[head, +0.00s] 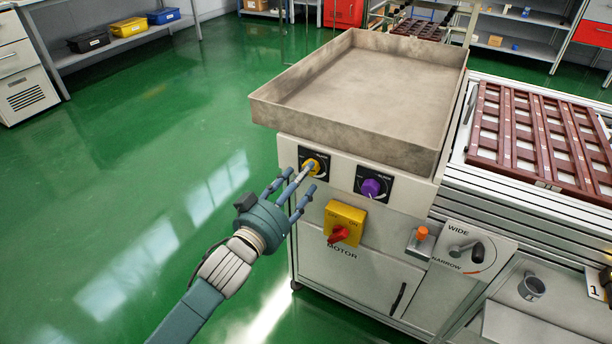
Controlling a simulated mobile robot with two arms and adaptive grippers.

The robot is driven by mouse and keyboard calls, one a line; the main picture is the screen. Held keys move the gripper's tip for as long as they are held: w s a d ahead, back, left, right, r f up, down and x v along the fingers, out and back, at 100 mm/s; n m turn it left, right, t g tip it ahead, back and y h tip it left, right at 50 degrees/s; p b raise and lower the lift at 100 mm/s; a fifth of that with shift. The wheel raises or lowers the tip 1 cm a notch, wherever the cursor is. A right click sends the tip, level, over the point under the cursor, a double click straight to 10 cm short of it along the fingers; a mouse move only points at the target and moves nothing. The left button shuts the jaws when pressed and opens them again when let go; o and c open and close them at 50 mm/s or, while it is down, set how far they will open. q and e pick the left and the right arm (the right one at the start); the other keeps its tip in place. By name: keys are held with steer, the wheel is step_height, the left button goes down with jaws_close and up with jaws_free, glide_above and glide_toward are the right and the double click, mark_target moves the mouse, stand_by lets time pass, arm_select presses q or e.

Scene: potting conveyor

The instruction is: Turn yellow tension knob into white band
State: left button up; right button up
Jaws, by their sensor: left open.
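The yellow tension knob (318,164) sits on a black dial plate at the upper left of the machine's front. A pale arc shows on the plate by the knob. I cannot make out the white band or the knob's pointer clearly, because a finger covers part of the dial. My left gripper (299,177) is open in front of the knob, with its fingers spread and pointing at the panel. One fingertip overlaps the knob in the picture; I cannot tell whether it touches.
A purple knob (371,188) sits right of the yellow one. Below are a yellow switch box (346,214) with a red handle and an orange button (422,233). A metal tray (360,90) overhangs the panel. A lever plate (470,249) stands right. The green floor at left is clear.

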arm_select(q)
steer(key=x, duration=0.3)
steer(key=shift+s, duration=0.1)
steer(key=c, duration=1.2)
steer(key=shift+o, duration=0.2)
steer(key=shift+m, duration=0.3)
